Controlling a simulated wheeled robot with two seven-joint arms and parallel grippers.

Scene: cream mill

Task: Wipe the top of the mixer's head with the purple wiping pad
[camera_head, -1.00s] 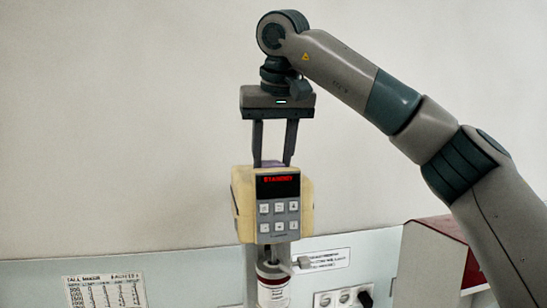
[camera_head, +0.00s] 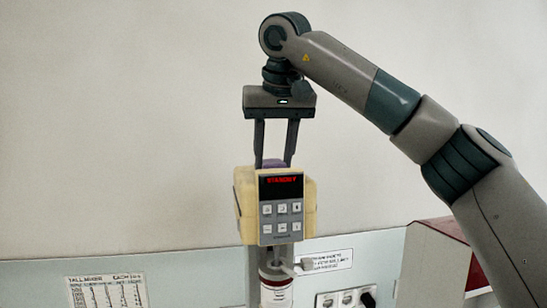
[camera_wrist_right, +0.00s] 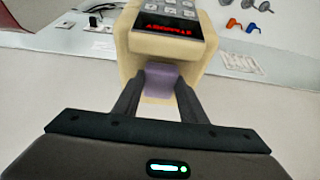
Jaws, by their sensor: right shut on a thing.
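The mixer's head (camera_head: 247,207) is a cream-yellow block with a grey front panel, buttons and a red display reading STANDBY. My right gripper (camera_head: 275,163) points straight down from above, its fingertips at the top of the head. It is shut on the purple wiping pad (camera_head: 274,163), of which only a small part shows behind the display panel. In the right wrist view the purple pad (camera_wrist_right: 161,80) sits between the two fingers against the cream head (camera_wrist_right: 127,50). Whether the pad presses on the surface cannot be told. My left gripper is not in view.
Below the head is a container (camera_head: 276,294) with a red-and-white label. A printed chart (camera_head: 108,292) is on the low grey panel at left. Sockets (camera_head: 345,299) and a dark red box (camera_head: 447,250) are at right. The wall above is bare.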

